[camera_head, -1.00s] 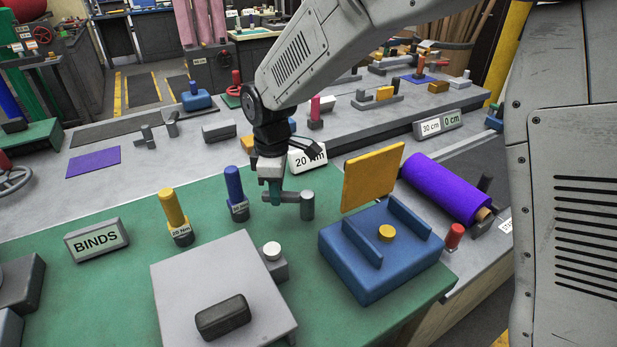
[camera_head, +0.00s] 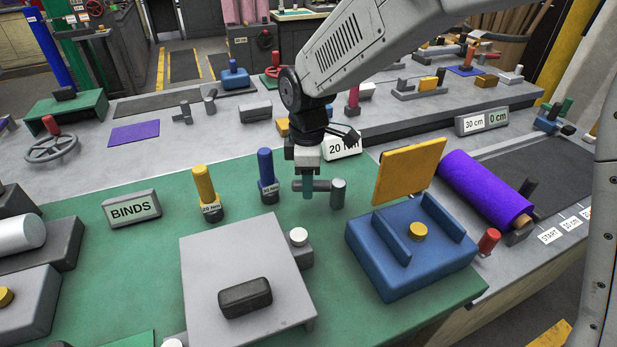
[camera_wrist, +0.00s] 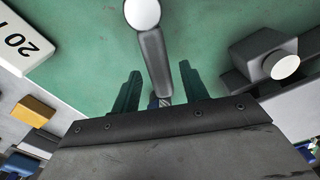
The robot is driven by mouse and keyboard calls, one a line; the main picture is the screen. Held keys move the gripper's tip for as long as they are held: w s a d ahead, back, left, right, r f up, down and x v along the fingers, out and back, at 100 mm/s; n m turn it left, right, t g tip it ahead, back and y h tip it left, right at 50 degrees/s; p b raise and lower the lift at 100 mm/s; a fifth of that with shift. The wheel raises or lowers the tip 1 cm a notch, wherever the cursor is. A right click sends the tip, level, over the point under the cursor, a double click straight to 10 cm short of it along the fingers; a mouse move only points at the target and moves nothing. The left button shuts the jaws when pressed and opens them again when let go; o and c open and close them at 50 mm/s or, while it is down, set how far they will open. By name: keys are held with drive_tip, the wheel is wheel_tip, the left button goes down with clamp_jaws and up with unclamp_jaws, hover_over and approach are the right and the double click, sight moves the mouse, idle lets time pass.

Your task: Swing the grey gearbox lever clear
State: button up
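The grey lever (camera_head: 323,186) is a level bar joined to a short upright grey post (camera_head: 338,195) above the green mat. In the wrist view the lever (camera_wrist: 153,62) runs from the round pale post top (camera_wrist: 142,12) back between my fingers. My gripper (camera_head: 307,188) points down at the lever's left part, and its teal fingers stand one on each side of the bar. In the wrist view my gripper (camera_wrist: 158,82) is open, with green mat showing between the bar and each finger.
A blue fixture (camera_head: 412,265) with a raised orange plate (camera_head: 409,170) stands right of the post. A grey plate (camera_head: 215,260) with a dark handle lies in front. Blue (camera_head: 266,168) and yellow (camera_head: 204,185) handled tools stand left.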

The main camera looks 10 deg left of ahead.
wheel_tip(320, 180, up, 8)
drive_tip(key=shift+f, duration=0.1)
idle(0.6)
